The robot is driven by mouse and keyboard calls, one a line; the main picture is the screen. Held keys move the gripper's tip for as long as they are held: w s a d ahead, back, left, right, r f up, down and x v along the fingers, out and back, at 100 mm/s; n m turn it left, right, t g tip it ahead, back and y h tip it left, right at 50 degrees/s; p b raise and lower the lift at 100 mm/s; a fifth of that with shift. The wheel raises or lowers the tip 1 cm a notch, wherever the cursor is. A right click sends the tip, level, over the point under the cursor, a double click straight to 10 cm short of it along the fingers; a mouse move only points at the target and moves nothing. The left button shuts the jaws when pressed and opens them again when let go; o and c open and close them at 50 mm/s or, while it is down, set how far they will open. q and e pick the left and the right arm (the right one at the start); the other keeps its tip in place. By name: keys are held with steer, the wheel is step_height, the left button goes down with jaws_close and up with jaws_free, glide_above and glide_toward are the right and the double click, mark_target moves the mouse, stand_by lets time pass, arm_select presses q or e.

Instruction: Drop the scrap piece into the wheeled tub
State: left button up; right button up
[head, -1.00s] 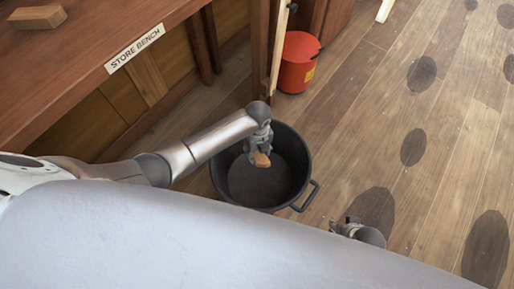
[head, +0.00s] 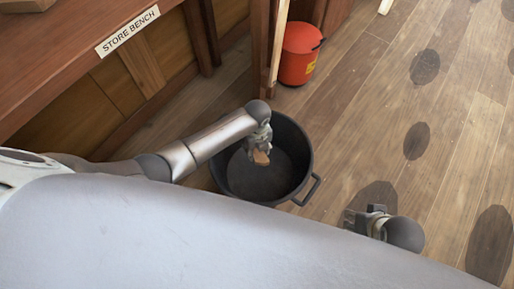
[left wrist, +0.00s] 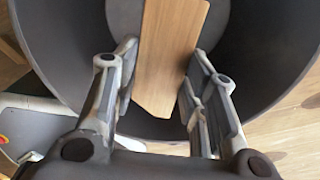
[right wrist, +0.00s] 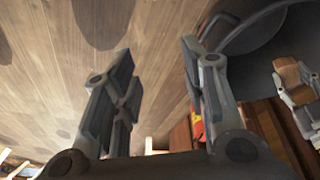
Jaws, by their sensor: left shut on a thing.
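The scrap piece (head: 261,158) is a small light-brown wooden block. My left gripper (head: 258,146) is shut on it and holds it over the opening of the wheeled tub (head: 301,133), a round dark-grey tub with a side handle. In the left wrist view the scrap piece (left wrist: 168,55) sits between the fingers (left wrist: 158,85), with the tub (left wrist: 250,60) around it. The tub's wheels are not visible. My right gripper (right wrist: 155,90) is open and empty, apart from the tub, near the front of the head view (head: 362,222). The right wrist view also shows the tub (right wrist: 250,75) and scrap piece (right wrist: 288,75).
A wooden bench (head: 60,60) labelled STORE BENCH stands at the left, with a block (head: 25,5) on top. A red bin (head: 299,52) stands behind the tub beside a wooden post (head: 268,50). Plank floor (head: 355,110) with dark round patches lies open at the right.

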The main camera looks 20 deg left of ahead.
mark_target(257, 151)
arm_select(q)
step_height(257, 151, down, 2)
steer(key=shift+f+b, duration=0.1)
steer(key=shift+b, duration=0.55)
steer(key=shift+f+b, duration=0.25)
steer(key=shift+b, duration=0.05)
arm_select(e)
steer(key=shift+v, duration=0.85)
steer(key=shift+s, duration=0.15)
arm_select(q)
steer(key=o, duration=1.1)
steer(key=shift+o, duration=0.2)
step_height(257, 151, up, 12)
